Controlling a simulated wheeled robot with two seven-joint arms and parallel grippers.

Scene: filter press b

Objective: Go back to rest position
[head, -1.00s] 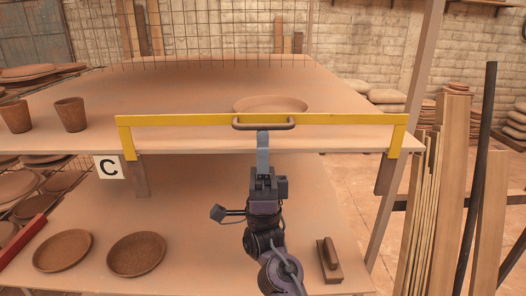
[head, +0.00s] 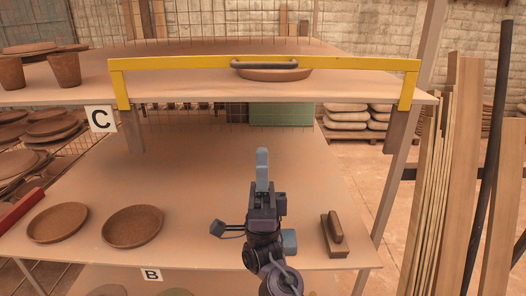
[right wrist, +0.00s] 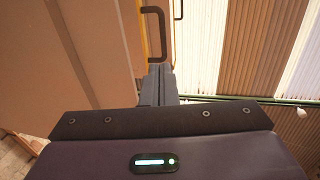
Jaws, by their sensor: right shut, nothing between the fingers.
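My right gripper (head: 262,155) is in the lower middle of the head view, pointing up and forward over the lower shelf. Its fingers are closed together with nothing between them; they also show in the right wrist view (right wrist: 160,75). The yellow bar (head: 180,64) spans the front edge of the upper shelf. Its dark handle (head: 265,64) lies above and ahead of my right fingertips, with a clear gap in the head view. The handle also shows in the right wrist view (right wrist: 153,32). My left gripper is not in view.
The lower shelf (head: 200,185) holds two brown plates (head: 57,222) (head: 133,226) at left and a wooden float (head: 332,235) at right. A round plate (head: 275,74) and two cups (head: 64,70) sit on the upper shelf. Tall planks (head: 455,200) stand at right.

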